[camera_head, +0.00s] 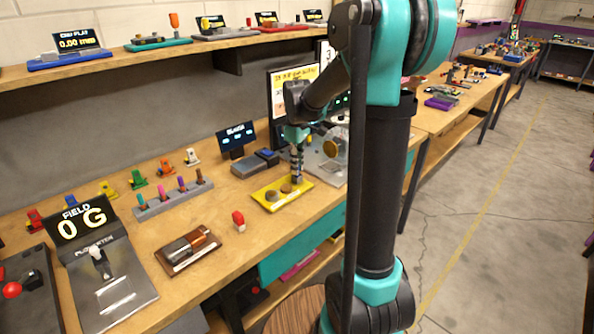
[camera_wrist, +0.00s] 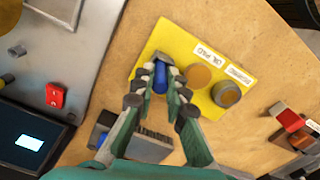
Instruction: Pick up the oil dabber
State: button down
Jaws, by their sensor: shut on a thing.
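The oil dabber appears to be the small blue piece (camera_wrist: 160,79) between my fingers in the wrist view, with a dark end beyond the fingertips. My gripper (camera_wrist: 161,74) is shut on it, over one end of the yellow tray (camera_wrist: 183,42). The tray also shows in the head view (camera_head: 267,206), with my gripper (camera_head: 297,174) pointing down at its far end. A tan round pad (camera_wrist: 198,76) and a round grey-rimmed part (camera_wrist: 226,94) sit on the tray beside my gripper. I cannot tell whether the dabber touches the tray.
A grey rack with coloured pegs (camera_head: 173,198) stands left of the tray. A red piece (camera_head: 239,221) and a wooden block with a metal cylinder (camera_head: 188,248) lie nearer the front. A grey machine plate (camera_head: 325,172) is right of the tray. A dark display (camera_head: 236,139) stands behind.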

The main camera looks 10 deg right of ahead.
notch_tip(320, 180, up, 20)
dwell(0.6)
dwell(2.1)
